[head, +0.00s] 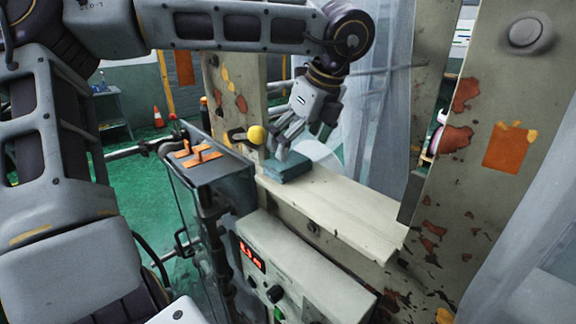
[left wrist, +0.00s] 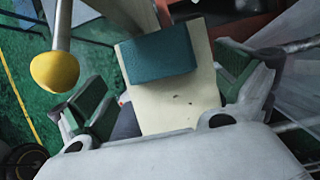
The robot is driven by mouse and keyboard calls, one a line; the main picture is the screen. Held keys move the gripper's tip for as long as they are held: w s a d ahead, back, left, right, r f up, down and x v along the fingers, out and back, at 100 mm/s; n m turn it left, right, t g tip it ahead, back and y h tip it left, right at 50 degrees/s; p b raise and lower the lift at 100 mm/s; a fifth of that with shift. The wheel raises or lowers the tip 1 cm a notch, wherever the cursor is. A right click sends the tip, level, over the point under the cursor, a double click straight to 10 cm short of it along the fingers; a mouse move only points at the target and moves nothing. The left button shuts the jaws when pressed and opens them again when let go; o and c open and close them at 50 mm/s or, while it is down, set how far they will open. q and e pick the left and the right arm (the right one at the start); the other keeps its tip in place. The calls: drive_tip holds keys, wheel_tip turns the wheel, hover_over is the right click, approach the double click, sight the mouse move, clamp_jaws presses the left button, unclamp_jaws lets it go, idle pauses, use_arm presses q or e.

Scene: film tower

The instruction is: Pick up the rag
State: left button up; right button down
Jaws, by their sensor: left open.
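The rag (head: 287,167) is a folded teal block of cloth lying on a cream ledge (head: 345,203) in the head view. It also shows in the left wrist view (left wrist: 158,55), at the top middle, lying on the same ledge. My left gripper (head: 302,143) hangs just above and behind the rag, pointing down. In the left wrist view its two green-padded fingers (left wrist: 163,95) are spread wide on either side of the ledge. The rag lies ahead between them, with nothing held. My right gripper is in neither view.
A yellow ball knob (head: 256,134) on a lever stands close left of the gripper; it is large in the left wrist view (left wrist: 55,72). A control box with a red display (head: 290,275) sits in front. A paint-chipped post (head: 490,130) and plastic sheeting stand right.

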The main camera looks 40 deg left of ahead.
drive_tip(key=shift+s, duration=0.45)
use_arm(q)
drive_tip(key=shift+f, duration=0.1)
